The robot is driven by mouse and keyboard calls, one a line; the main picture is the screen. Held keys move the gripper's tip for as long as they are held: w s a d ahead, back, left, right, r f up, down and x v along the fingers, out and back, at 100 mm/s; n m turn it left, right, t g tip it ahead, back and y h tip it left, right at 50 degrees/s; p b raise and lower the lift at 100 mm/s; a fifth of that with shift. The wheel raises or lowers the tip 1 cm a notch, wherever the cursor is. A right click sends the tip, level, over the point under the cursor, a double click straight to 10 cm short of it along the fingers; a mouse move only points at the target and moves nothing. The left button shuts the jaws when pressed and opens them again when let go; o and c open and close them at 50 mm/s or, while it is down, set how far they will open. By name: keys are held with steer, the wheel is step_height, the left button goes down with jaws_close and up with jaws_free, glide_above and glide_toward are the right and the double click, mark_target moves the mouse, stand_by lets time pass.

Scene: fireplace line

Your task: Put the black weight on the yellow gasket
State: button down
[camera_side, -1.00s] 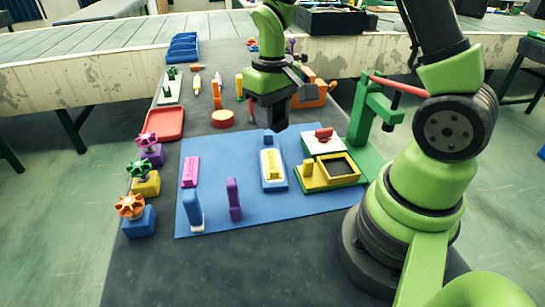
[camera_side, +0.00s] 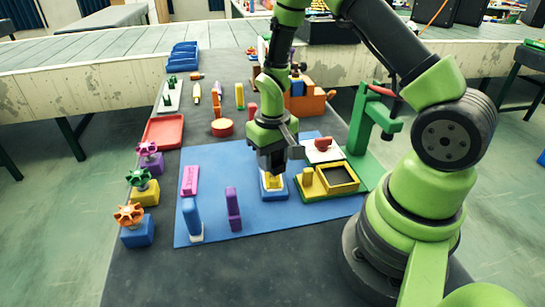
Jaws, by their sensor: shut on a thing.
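The yellow gasket (camera_side: 274,182) lies on a white-topped blue base (camera_side: 275,195) on the blue mat. My gripper (camera_side: 271,168) points down right over it and hides its back part. My gripper is shut on a dark block, which I take to be the black weight; it blends with the dark fingers and its outline is hard to tell. I cannot tell whether the weight touches the gasket.
Right of the gripper stand a yellow-framed box (camera_side: 338,188) and a green press (camera_side: 374,125). A blue upright piece (camera_side: 192,216), a purple one (camera_side: 233,208) and a pink block (camera_side: 190,180) are to the left. Knobbed blocks (camera_side: 138,228) line the left edge.

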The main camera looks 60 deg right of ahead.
steer(key=shift+f, duration=0.4)
steer(key=c, duration=0.8)
jaws_free()
